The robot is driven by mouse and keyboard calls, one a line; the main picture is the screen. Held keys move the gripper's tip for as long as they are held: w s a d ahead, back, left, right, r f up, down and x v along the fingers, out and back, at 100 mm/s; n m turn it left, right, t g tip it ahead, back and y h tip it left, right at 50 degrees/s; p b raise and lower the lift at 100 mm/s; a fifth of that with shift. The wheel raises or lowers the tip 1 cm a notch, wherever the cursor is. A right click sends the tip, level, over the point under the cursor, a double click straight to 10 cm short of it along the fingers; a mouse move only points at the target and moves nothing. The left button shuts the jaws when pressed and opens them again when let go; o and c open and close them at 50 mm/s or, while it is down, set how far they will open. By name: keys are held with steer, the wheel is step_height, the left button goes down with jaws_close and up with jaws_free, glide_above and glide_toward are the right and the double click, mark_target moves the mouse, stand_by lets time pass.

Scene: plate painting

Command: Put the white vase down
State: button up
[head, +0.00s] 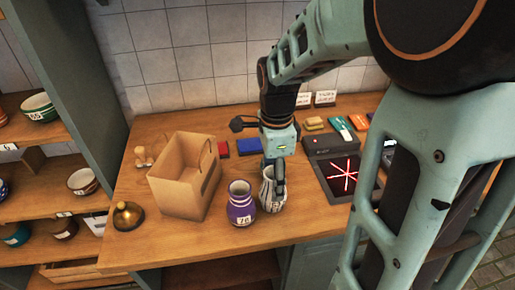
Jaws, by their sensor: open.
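The white vase (267,197) has dark markings and stands upright on the wooden counter (160,240), just right of a purple vase. My gripper (275,176) points down at the white vase's mouth, with a finger at the rim. It is open. Part of the vase's top is hidden behind the gripper, and I cannot tell whether the fingers touch it.
The purple vase (241,212) stands close on the left. A cardboard box (180,192), a brass bell (128,215) and a wooden stamp (143,157) are further left. A dark device with red lines (343,174) lies right. Shelves with bowls (82,181) stand at far left.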

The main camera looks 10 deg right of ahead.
step_height(320, 180, down, 7)
steer(key=shift+d+r, duration=0.15)
stand_by(0.4)
steer(key=c, duration=1.3)
steer(key=shift+c, duration=0.2)
steer(key=shift+r, duration=0.15)
